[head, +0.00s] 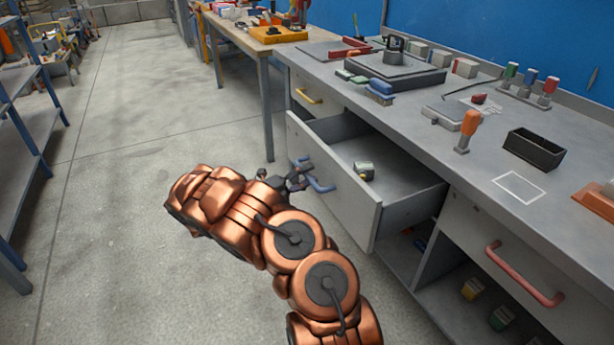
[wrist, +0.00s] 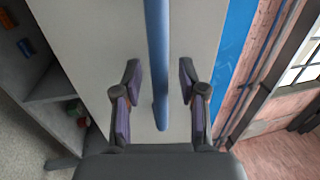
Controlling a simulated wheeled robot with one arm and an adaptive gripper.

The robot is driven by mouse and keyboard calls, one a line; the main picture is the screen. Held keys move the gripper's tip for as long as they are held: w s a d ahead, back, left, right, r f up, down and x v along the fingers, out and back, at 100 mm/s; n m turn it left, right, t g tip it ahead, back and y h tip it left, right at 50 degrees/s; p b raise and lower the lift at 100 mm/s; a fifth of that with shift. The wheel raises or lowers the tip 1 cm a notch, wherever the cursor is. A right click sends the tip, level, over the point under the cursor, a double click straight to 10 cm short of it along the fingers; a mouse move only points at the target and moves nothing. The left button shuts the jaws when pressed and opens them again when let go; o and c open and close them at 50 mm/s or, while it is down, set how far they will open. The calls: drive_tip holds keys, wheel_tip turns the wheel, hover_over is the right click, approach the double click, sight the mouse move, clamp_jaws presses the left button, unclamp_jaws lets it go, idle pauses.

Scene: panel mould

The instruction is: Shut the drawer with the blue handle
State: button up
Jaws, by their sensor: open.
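The drawer (head: 342,185) with the blue handle (head: 319,182) is pulled out from the grey workbench, and a small boxy object (head: 364,171) lies inside it. My gripper (head: 303,178) is at the drawer front, by the handle. In the wrist view the blue handle (wrist: 157,70) runs down between the two open fingers (wrist: 158,95), with a gap on each side. The light drawer front (wrist: 100,40) lies beyond it. I cannot tell from the head view whether a finger touches the handle.
Above this drawer is one with a yellow handle (head: 308,96); to the right is one with a red handle (head: 523,276). Both look shut. The benchtop (head: 400,125) holds tools, blocks and a black bin (head: 534,149). A blue shelf rack (head: 30,140) stands left. The floor between is clear.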

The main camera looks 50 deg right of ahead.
clamp_jaws()
idle(0.7)
